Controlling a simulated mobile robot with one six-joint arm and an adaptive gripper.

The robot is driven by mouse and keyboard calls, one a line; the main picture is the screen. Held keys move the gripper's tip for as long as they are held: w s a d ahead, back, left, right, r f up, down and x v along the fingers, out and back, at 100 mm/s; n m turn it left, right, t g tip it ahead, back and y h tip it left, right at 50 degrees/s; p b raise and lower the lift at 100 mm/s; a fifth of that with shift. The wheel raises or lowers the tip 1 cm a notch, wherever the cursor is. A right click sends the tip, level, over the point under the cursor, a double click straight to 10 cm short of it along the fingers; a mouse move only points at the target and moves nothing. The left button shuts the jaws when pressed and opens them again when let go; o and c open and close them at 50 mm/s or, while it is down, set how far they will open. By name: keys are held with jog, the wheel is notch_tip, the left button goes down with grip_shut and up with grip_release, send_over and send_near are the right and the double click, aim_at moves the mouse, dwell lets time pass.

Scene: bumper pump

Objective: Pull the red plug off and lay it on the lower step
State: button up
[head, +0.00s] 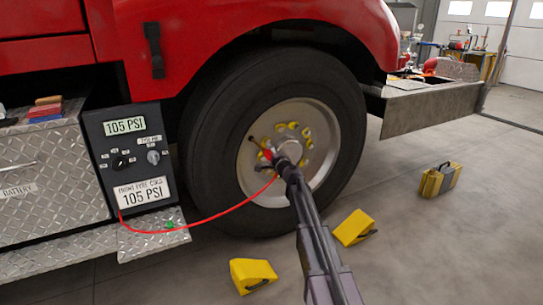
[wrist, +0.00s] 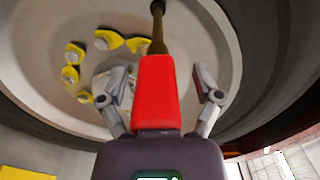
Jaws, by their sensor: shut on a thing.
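The red plug (wrist: 156,95) lies between the two fingers of my gripper (wrist: 163,88) in the wrist view, and the gripper is shut on it. Its far end meets a brass stem (wrist: 157,35) with a dark tip, in front of the wheel's rim. I cannot tell whether plug and stem are still joined. In the head view my gripper (head: 283,157) is at the wheel hub, and the red plug (head: 267,154) shows just left of it. A red hose (head: 235,209) runs from there to the gauge panel. The lower step (head: 140,246) is a diamond-plate ledge below the panel.
The gauge panel (head: 127,157) reads 105 PSI on two labels. A small green thing (head: 170,224) sits on the lower step. Yellow chocks (head: 252,274) (head: 354,227) and a yellow-black case (head: 440,180) stand on the floor. The big tyre (head: 215,130) surrounds the rim.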

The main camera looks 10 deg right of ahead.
jog(key=x, duration=0.2)
jog(key=shift+w+a+r, duration=0.1)
jog(key=shift+w+a, duration=0.05)
jog(key=shift+w, duration=0.1)
grip_shut()
jog(key=shift+o, duration=1.5)
grip_release()
jog(key=shift+r, duration=0.1)
jog(key=a+v, duration=0.1)
jog(key=v, duration=0.9)
jog(key=shift+s+a+f+n+g+p, duration=1.1)
jog(key=shift+s+f+n+g, duration=0.8)
jog(key=shift+s, duration=2.05)
jog(key=shift+s+a+f+n+g+p, duration=0.65)
jog(key=shift+s+a+f+n+g, duration=1.2)
jog(key=shift+s, duration=2.1)
jog(key=shift+s+a+f+n+g+p, duration=1.05)
jog(key=shift+s+n+g, duration=1.4)
jog(key=shift+s, duration=1.5)
